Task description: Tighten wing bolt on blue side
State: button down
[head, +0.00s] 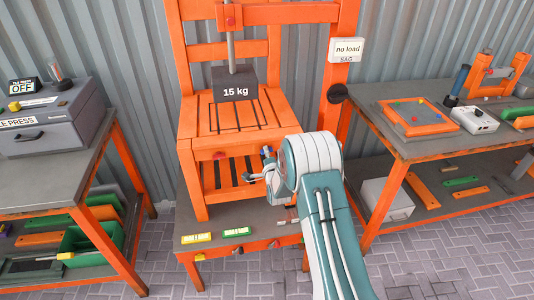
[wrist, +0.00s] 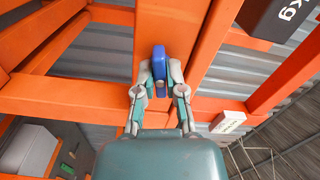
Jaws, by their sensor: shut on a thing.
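The blue wing bolt (wrist: 159,60) stands against an orange upright of the frame in the wrist view. My gripper (wrist: 159,78) is shut on it, one finger on each side. In the head view my gripper (head: 262,166) is at the front right of the orange chair (head: 190,165), and only a small bit of blue shows there. A red knob (head: 220,155) sits on the front rail, to the left of my gripper. My arm hides the chair's right front part in the head view.
A dark 15 kg weight (head: 236,84) hangs on a rod over the seat. A "no load" sign (head: 346,50) is on the right post. Benches stand at left (head: 35,185) and right (head: 410,148). Yellow (head: 197,238) and green (head: 236,231) labels lie on the low table's front.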

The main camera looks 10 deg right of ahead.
jog(key=shift+m, duration=1.1)
jog(key=c, duration=1)
grip_release()
jog(key=shift+o, duration=1.4)
jog(key=shift+w, duration=0.25)
jog(key=s, duration=1.2)
jog(key=shift+f, duration=0.15)
